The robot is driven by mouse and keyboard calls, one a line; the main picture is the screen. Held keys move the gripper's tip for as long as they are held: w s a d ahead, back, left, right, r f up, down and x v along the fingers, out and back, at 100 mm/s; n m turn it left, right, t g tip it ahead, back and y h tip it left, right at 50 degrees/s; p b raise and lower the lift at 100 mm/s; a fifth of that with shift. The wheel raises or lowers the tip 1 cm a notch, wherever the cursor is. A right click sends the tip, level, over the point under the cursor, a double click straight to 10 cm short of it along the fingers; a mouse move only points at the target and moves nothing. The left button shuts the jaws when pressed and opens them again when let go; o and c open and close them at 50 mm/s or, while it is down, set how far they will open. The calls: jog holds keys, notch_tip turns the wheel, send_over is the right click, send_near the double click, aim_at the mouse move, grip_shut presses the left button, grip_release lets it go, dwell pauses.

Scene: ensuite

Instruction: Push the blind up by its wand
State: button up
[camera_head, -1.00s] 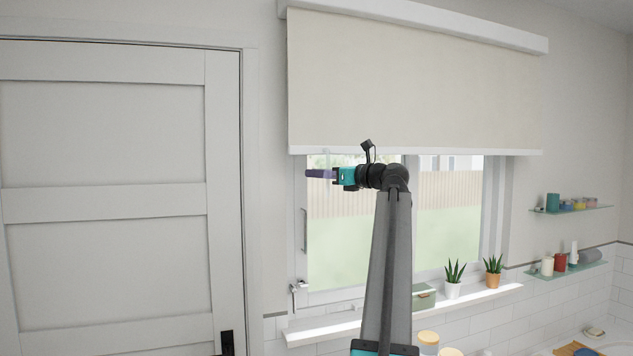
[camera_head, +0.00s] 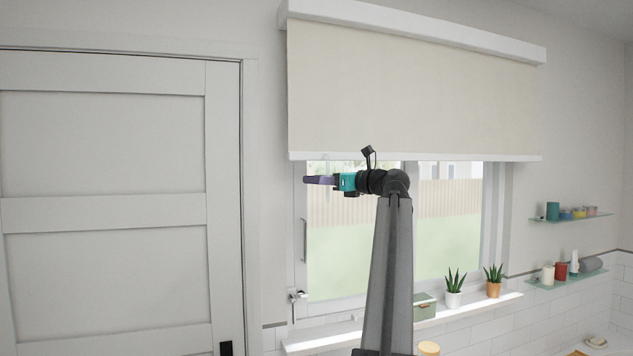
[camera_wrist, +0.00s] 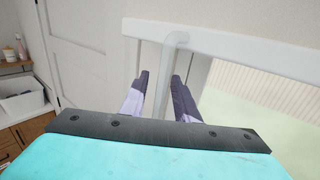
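The pale blind (camera_head: 410,85) hangs over the upper part of the window, ending in a white bottom bar (camera_head: 415,157); the bar also shows in the wrist view (camera_wrist: 240,50). The wand (camera_wrist: 168,70) is a translucent grey rod with a bent top at the bar. In the head view it is too faint to trace. My gripper (camera_head: 308,180) is just below the bar's left end. In the wrist view its two purple fingers (camera_wrist: 160,85) stand apart with the wand between them. A gap shows on the wand's left; contact on its right is unclear.
A panelled door (camera_head: 105,150) stands at the left. Below the window, the sill (camera_head: 470,307) holds a green box (camera_head: 424,306) and two potted plants (camera_head: 454,290). Glass shelves (camera_head: 570,218) with bottles are on the right wall. The wrist view shows a white basin (camera_wrist: 22,100).

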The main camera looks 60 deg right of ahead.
jog(key=s+b, duration=0.4)
jog(key=s, duration=0.9)
jog(key=shift+s+a, duration=0.3)
jog(key=shift+a, duration=0.05)
jog(key=shift+n, duration=0.3)
